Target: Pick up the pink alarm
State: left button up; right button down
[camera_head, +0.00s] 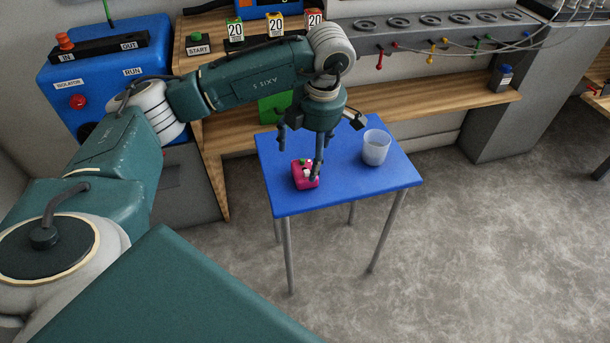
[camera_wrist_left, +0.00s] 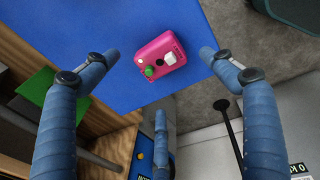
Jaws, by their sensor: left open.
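The pink alarm (camera_head: 305,178) is a small box with a green and a white button, lying on the blue table (camera_head: 375,192). In the left wrist view the alarm (camera_wrist_left: 159,50) lies between and beyond the open fingers, close to the table edge. My left gripper (camera_head: 300,160) is open above the alarm in the head view, and one finger hides part of it. In the left wrist view the left gripper's fingers (camera_wrist_left: 160,62) spread wide around the alarm, apart from it. My right gripper is not in view.
A translucent cup (camera_head: 375,150) stands on the blue table, right of the alarm. Behind is a wooden bench (camera_head: 440,104) with a small dark bottle (camera_head: 500,78). A blue control box (camera_head: 70,92) is at the left. The floor in front of the table is clear.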

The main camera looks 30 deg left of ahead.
aim_at(304, 168)
pick_arm(q)
jog(key=f, duration=0.4)
jog(key=a+f, duration=0.1)
jog(key=f, duration=0.1)
jog(key=shift+b, duration=0.35)
jog(key=shift+d, duration=0.1)
jog(key=c, duration=1.6)
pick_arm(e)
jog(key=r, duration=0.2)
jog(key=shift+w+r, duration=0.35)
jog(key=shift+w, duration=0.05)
